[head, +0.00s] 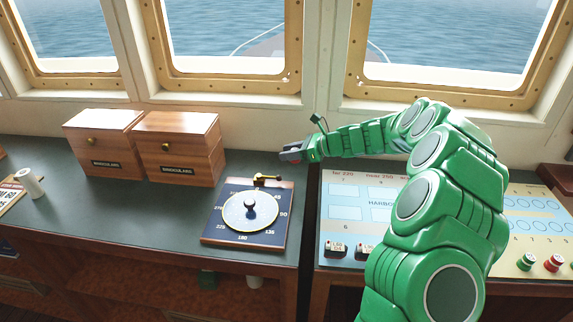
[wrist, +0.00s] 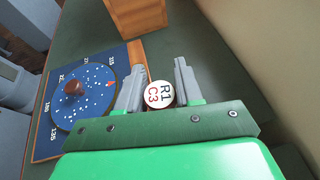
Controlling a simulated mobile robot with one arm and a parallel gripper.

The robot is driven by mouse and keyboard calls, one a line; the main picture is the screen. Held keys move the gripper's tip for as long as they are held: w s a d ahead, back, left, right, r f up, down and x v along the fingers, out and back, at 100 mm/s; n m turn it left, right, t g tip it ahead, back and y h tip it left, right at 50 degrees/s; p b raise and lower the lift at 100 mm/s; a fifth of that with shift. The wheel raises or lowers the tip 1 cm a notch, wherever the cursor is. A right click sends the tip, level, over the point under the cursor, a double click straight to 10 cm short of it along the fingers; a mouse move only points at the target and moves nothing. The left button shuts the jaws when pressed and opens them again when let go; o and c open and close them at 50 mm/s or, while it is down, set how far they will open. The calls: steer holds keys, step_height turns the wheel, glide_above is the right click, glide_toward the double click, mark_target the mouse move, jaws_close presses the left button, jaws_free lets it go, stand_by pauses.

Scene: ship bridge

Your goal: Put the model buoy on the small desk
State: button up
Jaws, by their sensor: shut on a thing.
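My gripper (head: 284,156) is at the rear right of the dark green desk top (head: 120,212), behind the compass board. In the wrist view, its two fingers (wrist: 159,66) are closed around a small round piece with a white top (wrist: 159,94) marked R1 C3. I take this as the model buoy; its sides are mostly hidden by the fingers. In the head view the held piece is too small to make out clearly. I cannot tell which surface is the small desk.
Two wooden binocular boxes (head: 178,148) stand at the back left. The compass board (head: 248,214) lies below my gripper in the picture. A white cup (head: 30,183) is at far left. A chart panel (head: 345,200) on the right bears several small pieces, including a red one (head: 553,262).

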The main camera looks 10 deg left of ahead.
glide_above(286, 171)
steer(key=shift+f, duration=4.55)
steer(key=shift+f, duration=0.1)
steer(key=o, duration=1)
steer(key=shift+w+v, duration=0.15)
steer(key=shift+v, duration=1.8)
steer(key=shift+w+v, duration=0.2)
steer(key=shift+v, duration=1.8)
steer(key=shift+f, duration=0.1)
